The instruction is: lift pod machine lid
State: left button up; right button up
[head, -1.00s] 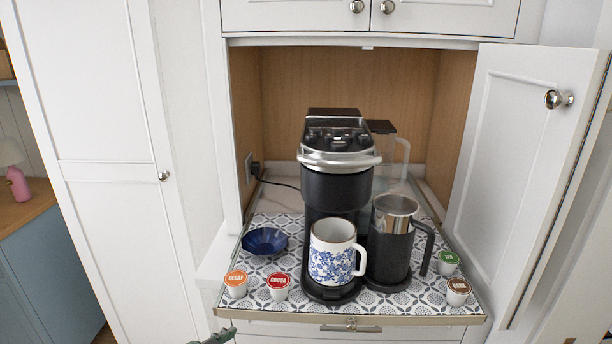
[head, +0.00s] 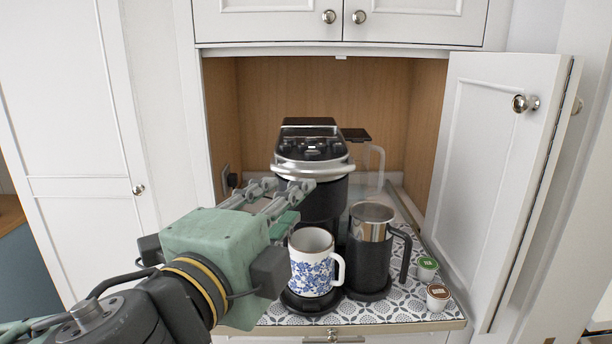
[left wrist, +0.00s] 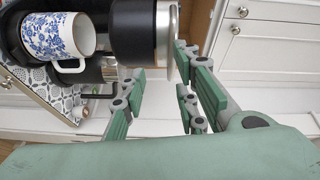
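The black pod machine (head: 318,205) stands on the patterned pull-out shelf in the cabinet. Its lid (head: 312,150), black with a silver front handle band (head: 318,168), is down. My left gripper (head: 290,188) is in front of the machine's left side, with its fingertips just below the handle band. In the left wrist view the gripper (left wrist: 158,85) is open, with a clear gap between its fingers, and the silver band (left wrist: 166,42) is at the far end of that gap. I cannot tell whether a fingertip touches it. My right gripper is not in view.
A blue-flowered mug (head: 312,270) stands on the machine's drip base. A black frother jug (head: 370,250) is to its right. Two pods, green-topped (head: 427,268) and brown-topped (head: 438,296), are at the right edge. The open cabinet door (head: 505,190) bounds the right side.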

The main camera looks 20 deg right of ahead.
aim_at(309, 176)
pick_arm(q)
jog(key=shift+m, duration=0.7)
jog(key=w+d, duration=0.1)
jog(key=w+d+r+p, duration=0.1)
jog(key=w+d, duration=0.1)
jog(key=w+d+p, duration=0.1)
jog(key=w+d, duration=0.1)
jog(key=shift+w+r, duration=0.25)
jog(key=shift+r, duration=0.1)
jog(key=shift+c, duration=0.3)
grip_shut()
